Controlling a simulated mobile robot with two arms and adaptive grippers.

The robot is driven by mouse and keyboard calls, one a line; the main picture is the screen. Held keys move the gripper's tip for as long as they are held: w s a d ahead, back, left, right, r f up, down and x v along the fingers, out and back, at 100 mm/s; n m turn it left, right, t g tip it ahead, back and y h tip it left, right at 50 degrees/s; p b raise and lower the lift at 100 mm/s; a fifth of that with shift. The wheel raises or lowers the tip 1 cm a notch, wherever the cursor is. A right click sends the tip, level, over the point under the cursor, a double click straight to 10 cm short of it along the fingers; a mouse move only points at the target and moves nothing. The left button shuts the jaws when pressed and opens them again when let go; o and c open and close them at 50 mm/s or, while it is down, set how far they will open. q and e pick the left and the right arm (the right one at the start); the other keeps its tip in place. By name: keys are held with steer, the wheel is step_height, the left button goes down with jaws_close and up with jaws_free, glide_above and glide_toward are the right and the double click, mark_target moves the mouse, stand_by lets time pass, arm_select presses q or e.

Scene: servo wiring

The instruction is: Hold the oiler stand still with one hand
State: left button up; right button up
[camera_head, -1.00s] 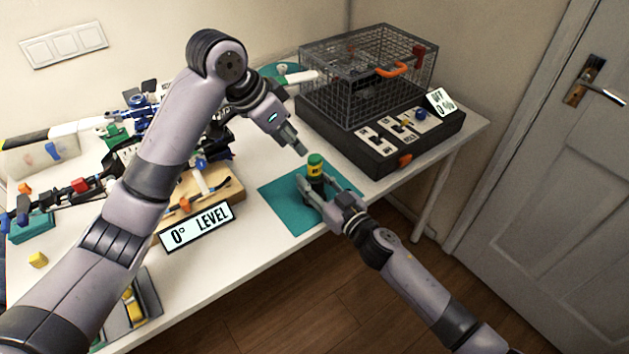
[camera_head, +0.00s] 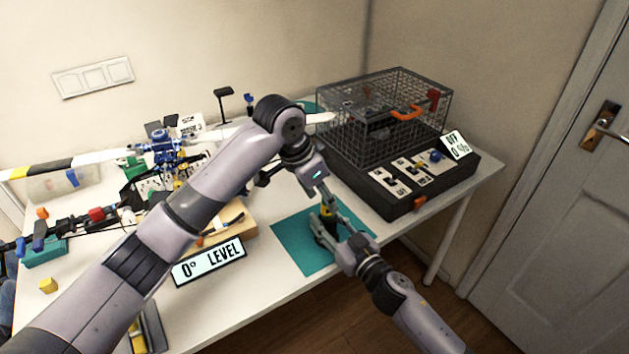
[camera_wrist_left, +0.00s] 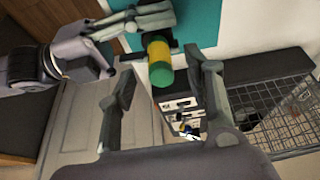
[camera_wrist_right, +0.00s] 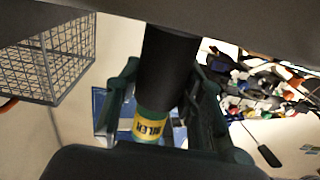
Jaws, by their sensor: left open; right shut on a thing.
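The black oiler stand (camera_wrist_right: 168,65) stands on the teal mat (camera_head: 292,238). The oiler (camera_wrist_right: 152,128), with a yellow label and green ends, sits in it; in the left wrist view the oiler (camera_wrist_left: 160,60) shows its rounded green cap. My right gripper (camera_head: 323,226) is shut on the stand, a finger on each side. My left gripper (camera_head: 327,198) is open just above the oiler's top; in the head view its fingers partly hide the oiler. In the left wrist view the oiler lies between its spread fingers, with no grip visible.
A wire cage (camera_head: 385,105) on a black switch box (camera_head: 390,185) stands behind to the right. A "0° LEVEL" sign (camera_head: 209,261) is to the left, with a helicopter model (camera_head: 165,150) behind it. The table edge is close in front of the mat.

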mark_target(328, 213)
arm_select(q)
steer(key=shift+x, duration=2.35)
steer(key=shift+c, duration=0.6)
jaws_close()
